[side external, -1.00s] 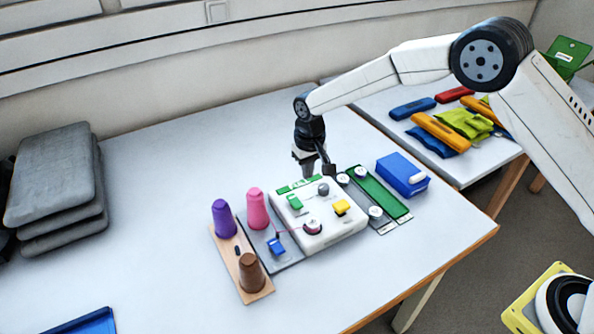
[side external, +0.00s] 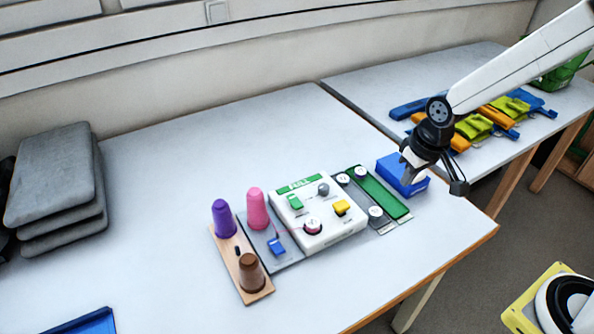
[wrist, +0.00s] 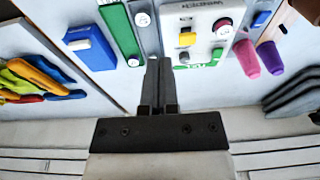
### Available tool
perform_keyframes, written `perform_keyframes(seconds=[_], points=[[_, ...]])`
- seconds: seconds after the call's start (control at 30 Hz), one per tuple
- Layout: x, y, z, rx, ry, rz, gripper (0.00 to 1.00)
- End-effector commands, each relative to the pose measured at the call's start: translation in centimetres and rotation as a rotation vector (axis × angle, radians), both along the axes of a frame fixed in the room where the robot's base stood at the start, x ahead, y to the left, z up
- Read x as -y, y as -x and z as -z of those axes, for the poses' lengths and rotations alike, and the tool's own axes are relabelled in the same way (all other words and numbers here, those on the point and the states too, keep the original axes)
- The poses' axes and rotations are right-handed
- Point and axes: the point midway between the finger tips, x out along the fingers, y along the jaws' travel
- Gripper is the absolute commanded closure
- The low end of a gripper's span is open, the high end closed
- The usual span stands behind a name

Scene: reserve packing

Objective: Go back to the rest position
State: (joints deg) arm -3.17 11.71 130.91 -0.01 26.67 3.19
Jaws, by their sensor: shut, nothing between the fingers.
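My gripper (side external: 408,184) is shut and empty. In the side external view it hangs over the right part of the near table, in front of the blue box (side external: 391,170) and hiding part of it. In the wrist view the closed fingers (wrist: 157,75) point toward the gap between the green strip board and the white panel. The white panel (side external: 338,231) carries a green block, a yellow piece, a grey knob and a round dial. I cannot tell how high the fingers are above the table.
The green strip (side external: 383,194) lies beside the panel. Purple (side external: 224,220), pink (side external: 257,210) and brown (side external: 251,272) cones stand left of it. Grey cushions (side external: 58,190) are stacked at the left. Orange, blue and green items (side external: 478,122) lie on the far table. The near table's back is clear.

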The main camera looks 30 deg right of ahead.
Motion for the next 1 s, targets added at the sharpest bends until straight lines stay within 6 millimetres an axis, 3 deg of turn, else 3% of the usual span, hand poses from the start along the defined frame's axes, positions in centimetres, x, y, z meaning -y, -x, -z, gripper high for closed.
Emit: perform_keyframes(seconds=[0.2, 0.4, 0.77, 1.0], points=[[1.5, 5.0, -0.1, 0.032, 0.007, 0.002, 1.00], [1.9, 7.2, 0.1, 0.044, 0.010, 0.002, 1.00], [2.0, 7.4, 0.2, 0.045, 0.010, 0.001, 1.00], [1.7, 6.4, 0.0, 0.046, 0.009, -0.001, 1.00]])
